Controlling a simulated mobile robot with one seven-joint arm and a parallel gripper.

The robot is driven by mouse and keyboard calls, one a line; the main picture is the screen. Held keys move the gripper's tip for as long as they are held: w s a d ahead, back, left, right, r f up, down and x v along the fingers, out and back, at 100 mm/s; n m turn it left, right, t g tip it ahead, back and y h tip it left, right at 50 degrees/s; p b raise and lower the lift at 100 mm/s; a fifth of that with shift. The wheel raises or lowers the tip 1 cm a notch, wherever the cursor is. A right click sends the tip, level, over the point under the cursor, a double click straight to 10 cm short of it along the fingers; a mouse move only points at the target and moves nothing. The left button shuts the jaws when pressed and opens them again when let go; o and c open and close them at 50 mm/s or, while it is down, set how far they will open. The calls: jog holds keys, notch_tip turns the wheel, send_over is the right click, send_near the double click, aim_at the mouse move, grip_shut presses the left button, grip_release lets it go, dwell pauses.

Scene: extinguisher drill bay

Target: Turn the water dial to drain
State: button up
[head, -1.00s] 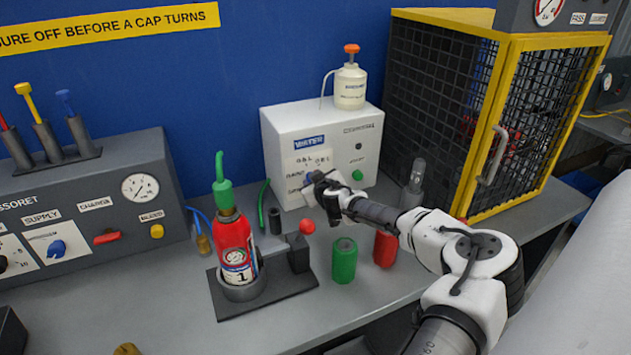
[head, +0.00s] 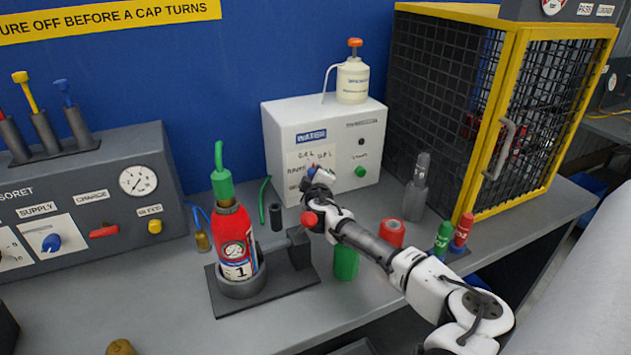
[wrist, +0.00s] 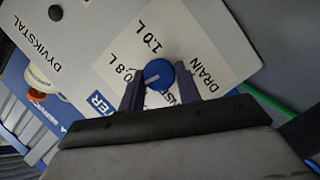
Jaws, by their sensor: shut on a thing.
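The water dial (wrist: 158,74) is a round blue knob with a white mark line on the white water box (head: 280,150). The wrist view shows labels around it: "0.8 L" to its left, "1.0 L" above, "DRAIN" (wrist: 203,76) to its right. A further label is partly hidden by a finger. My gripper (wrist: 160,85) is shut on the dial, one dark finger on each side. The mark line slants across the knob, with its visible end toward the left; its exact setting is unclear. In the head view my gripper (head: 314,180) covers most of the dial.
A red extinguisher (head: 236,240) stands in a clamp stand left of my arm, with a red ball handle (head: 308,218) near my wrist. A green can (head: 346,262) and a red can (head: 390,233) stand close to the arm. A yellow-framed cage (head: 510,120) is at right.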

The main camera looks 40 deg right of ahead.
dwell(0.4)
jog(key=o, duration=1)
jog(key=shift+c, duration=0.2)
notch_tip(320, 180, up, 20)
jog(key=b, duration=0.3)
